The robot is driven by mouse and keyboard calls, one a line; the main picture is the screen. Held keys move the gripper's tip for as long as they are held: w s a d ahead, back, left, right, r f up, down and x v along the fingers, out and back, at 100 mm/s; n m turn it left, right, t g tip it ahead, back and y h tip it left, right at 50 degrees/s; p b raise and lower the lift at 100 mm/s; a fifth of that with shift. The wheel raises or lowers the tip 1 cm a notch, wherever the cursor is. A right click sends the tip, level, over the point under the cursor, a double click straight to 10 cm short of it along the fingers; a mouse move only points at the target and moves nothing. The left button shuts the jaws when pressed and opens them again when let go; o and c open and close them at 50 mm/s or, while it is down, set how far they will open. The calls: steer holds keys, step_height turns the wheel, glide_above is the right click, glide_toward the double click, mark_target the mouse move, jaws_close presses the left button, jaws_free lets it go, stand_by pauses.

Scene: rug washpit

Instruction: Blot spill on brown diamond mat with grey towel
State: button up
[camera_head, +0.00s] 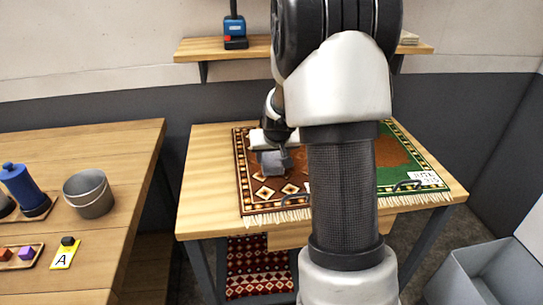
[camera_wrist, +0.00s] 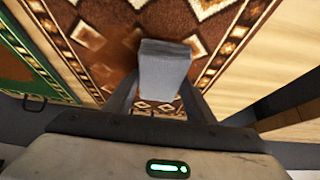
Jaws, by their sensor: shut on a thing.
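The brown diamond mat (camera_head: 249,195) lies on the left part of the wooden table, partly hidden by my arm; its patterned surface (camera_wrist: 215,45) also fills much of the wrist view. The folded grey towel (camera_head: 272,163) is in my gripper (camera_head: 277,152), over the mat. In the wrist view the towel (camera_wrist: 165,72) sits between the two fingers of my gripper (camera_wrist: 160,92), which is shut on it. I cannot tell whether the towel touches the mat. A darker, blurred brown patch (camera_wrist: 92,42) on the mat, left of the towel, may be the spill.
A side table (camera_head: 120,150) holds a metal cup (camera_head: 90,194) and a blue bottle (camera_head: 25,188). A grey bin (camera_head: 490,270) stands right.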

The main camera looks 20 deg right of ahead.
steer(key=shift+s+f+b, duration=0.1)
steer(key=shift+f+b, duration=0.55)
steer(key=shift+f, duration=0.1)
stand_by(1.8)
step_height(320, 180, up, 7)
steer(key=p, duration=0.4)
steer(key=shift+r+p, duration=0.15)
steer(key=shift+p, duration=0.25)
